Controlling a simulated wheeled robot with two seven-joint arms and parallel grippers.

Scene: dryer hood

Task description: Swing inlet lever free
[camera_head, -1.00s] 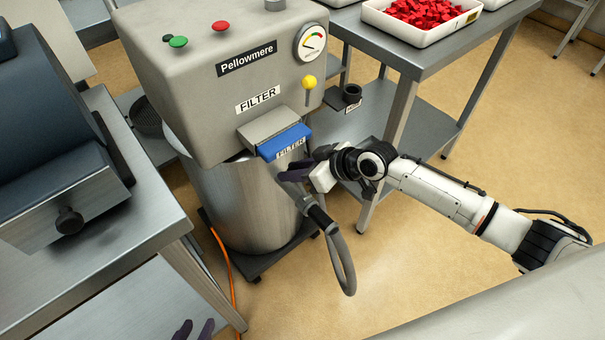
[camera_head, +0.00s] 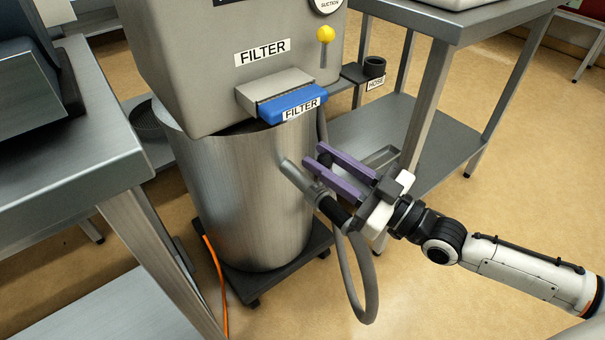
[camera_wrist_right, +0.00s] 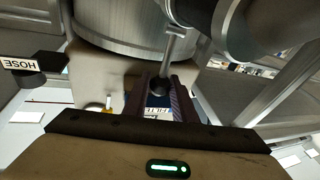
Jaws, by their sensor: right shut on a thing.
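The inlet lever (camera_wrist_right: 174,45) is a thin metal bar with a dark ball-shaped end, seen in the right wrist view. Its dark end lies between the fingers of my right gripper (camera_wrist_right: 155,85), which is shut on it. In the head view the right gripper (camera_head: 314,157) has its two purple fingers beside the drum, just above the inlet pipe (camera_head: 295,178); the lever is not clearly seen there. The pipe joins a black cuff and a grey hose (camera_head: 371,285) that hangs in a loop. My left gripper is not in view.
The steel drum (camera_head: 240,200) stands on a dark wheeled base under the grey filter housing (camera_head: 190,70), with a blue filter drawer (camera_head: 290,101) and a yellow-knobbed lever (camera_head: 325,36). Steel tables stand left (camera_head: 80,150) and right (camera_head: 430,20). An orange cable (camera_head: 218,280) lies on the floor.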

